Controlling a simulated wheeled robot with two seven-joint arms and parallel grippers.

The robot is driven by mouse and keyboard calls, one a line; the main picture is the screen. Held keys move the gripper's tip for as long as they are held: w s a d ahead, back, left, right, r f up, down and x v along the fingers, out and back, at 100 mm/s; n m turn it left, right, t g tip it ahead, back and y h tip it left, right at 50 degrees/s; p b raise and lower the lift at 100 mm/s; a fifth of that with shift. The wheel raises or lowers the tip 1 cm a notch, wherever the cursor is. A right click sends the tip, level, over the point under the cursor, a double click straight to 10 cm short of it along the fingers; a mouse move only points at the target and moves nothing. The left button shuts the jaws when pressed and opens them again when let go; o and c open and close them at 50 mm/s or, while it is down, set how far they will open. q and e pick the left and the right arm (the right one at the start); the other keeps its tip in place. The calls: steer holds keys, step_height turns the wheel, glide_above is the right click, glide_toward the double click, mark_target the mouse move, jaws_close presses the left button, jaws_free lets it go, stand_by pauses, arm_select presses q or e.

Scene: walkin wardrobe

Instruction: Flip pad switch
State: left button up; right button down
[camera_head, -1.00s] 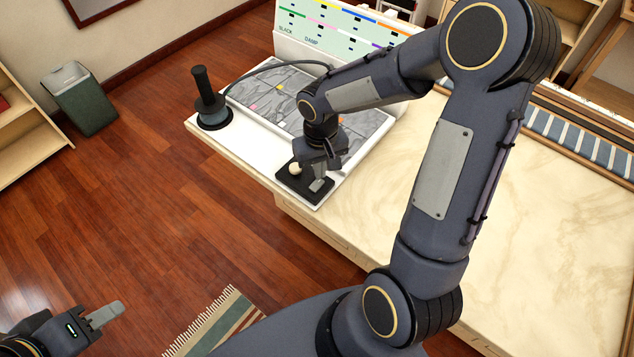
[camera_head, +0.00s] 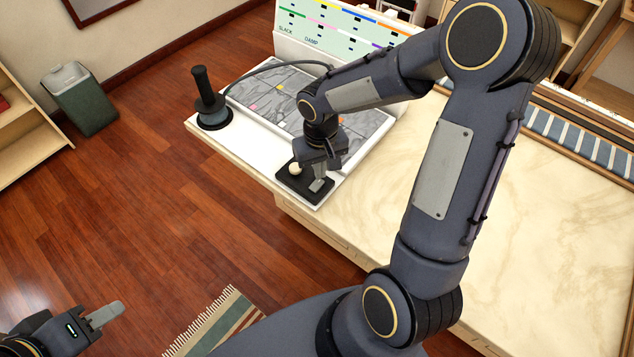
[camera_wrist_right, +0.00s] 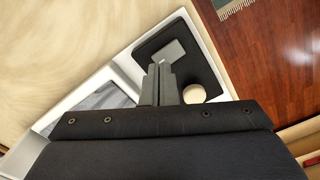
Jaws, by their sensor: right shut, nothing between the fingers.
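The pad switch is a black pad (camera_head: 291,180) at the front corner of the white board, with a round cream knob (camera_head: 295,168) and a light grey plate (camera_head: 321,186). In the right wrist view the black pad (camera_wrist_right: 205,70), grey plate (camera_wrist_right: 173,50) and cream knob (camera_wrist_right: 194,94) show again. My right gripper (camera_head: 319,177) is shut and empty, pointing down over the pad. In the wrist view its fingertips (camera_wrist_right: 159,68) reach the grey plate's near edge; I cannot tell whether they touch. My left gripper (camera_head: 105,316) is at the lower left, away from the table; only one finger shows clearly.
A black upright handle (camera_head: 206,95) with a cable stands at the board's left corner. Behind it is a grey-patterned panel (camera_head: 262,92) and an upright labelled chart (camera_head: 320,32). The marble tabletop (camera_head: 530,230) is clear. A green bin (camera_head: 85,100) stands on the floor.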

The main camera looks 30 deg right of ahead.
steer(key=shift+f+b, duration=0.9)
steer(key=shift+f, duration=0.1)
stand_by(0.5)
steer(key=shift+r+p, duration=2.65)
steer(key=shift+r, duration=0.9)
steer(key=s+a+r+t+y, duration=0.2)
steer(key=s+r, duration=0.4)
steer(key=s, duration=0.2)
steer(key=s+a+r+t+y, duration=0.1)
steer(key=s+a+r+t, duration=0.1)
steer(key=s+r, duration=0.4)
steer(key=s+t, duration=0.1)
steer(key=s, duration=0.2)
steer(key=shift+t+y, duration=0.3)
steer(key=shift+y, duration=0.1)
